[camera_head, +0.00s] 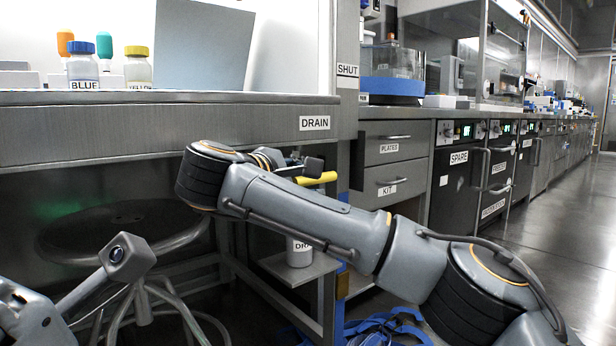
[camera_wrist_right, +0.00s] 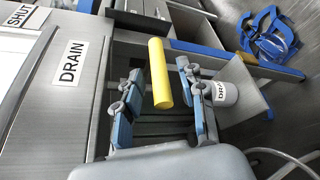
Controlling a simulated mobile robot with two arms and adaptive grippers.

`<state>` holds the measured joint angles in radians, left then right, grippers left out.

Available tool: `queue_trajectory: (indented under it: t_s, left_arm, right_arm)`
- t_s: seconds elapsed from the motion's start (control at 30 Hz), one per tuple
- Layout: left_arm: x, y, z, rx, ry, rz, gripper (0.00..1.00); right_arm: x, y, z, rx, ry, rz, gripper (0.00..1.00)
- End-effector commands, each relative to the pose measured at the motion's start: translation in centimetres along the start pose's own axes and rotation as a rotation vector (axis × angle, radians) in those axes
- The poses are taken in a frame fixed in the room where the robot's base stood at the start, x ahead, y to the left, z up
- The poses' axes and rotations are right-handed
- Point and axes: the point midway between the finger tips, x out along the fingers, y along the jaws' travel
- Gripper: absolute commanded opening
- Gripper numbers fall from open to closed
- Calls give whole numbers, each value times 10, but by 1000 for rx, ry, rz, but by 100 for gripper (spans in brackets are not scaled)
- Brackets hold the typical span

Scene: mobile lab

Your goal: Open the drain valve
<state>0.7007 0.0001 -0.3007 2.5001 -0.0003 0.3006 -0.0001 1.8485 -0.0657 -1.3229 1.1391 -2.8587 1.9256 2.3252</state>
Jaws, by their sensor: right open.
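The drain valve's yellow handle (camera_head: 316,179) shows below the DRAIN label (camera_head: 314,123) on the bench front. In the right wrist view the handle (camera_wrist_right: 159,80) is a yellow bar between the fingers of my right gripper (camera_wrist_right: 159,70). The gripper is open, with a gap on both sides of the bar. In the head view my right gripper (camera_head: 290,163) is by the handle, partly hidden by my own wrist. The valve body is hidden. Only part of my left arm shows at lower left; its gripper is not visible.
A white container (camera_head: 299,252) marked DR stands on a small shelf (camera_head: 322,266) below the valve. A stool (camera_head: 110,225) is under the bench at left. Blue straps (camera_head: 385,328) lie on the floor. Bottles (camera_head: 83,65) stand on the bench. The aisle floor at right is clear.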

Motion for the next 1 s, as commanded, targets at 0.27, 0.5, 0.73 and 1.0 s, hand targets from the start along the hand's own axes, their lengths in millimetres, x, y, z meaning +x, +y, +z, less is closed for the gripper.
queue_trajectory:
  t_s: [0.27,0.5,0.73,1.0]
  left_arm:
    - [3,0,0,0,1,1,40]
    - [2,0,1,0,1,1,40]
    - [2,0,1,0,0,0,40]
    - [10,-2,4,0,-2,0,40]
  right_arm:
    - [7,-1,-1,-1,1,1,40]
    - [7,-1,-1,-1,1,1,14]
    - [7,-1,-1,-1,1,0,0]
    - [9,4,-1,3,10,-14,0]
